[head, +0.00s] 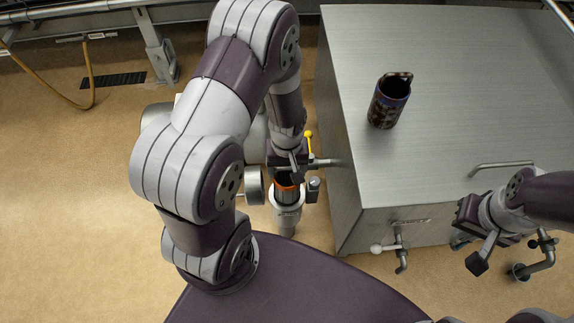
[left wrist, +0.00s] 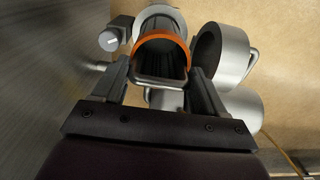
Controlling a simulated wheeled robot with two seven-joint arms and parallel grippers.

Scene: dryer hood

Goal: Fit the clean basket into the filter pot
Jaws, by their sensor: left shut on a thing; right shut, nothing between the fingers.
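The clean basket has an orange rim (left wrist: 160,40) and a bail handle (left wrist: 160,83), which my left gripper (left wrist: 160,75) is shut on. In the head view the basket's orange rim (head: 287,185) shows just below my left gripper (head: 293,165). The silver filter pot (head: 287,208) stands directly under the basket, and its pale rim (left wrist: 160,13) shows behind the orange rim in the left wrist view. The basket is lined up with the pot's mouth; how deep it sits is hard to tell. My right gripper (head: 478,263) is shut and empty, off to the right.
A dark, blotched basket (head: 389,100) stands on the steel cabinet top (head: 455,60). The cabinet's side is close to the right of the pot. Grey cylindrical parts (left wrist: 225,55) stand beside the pot. A yellow-handled valve (head: 309,140) and pipes are near my left gripper.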

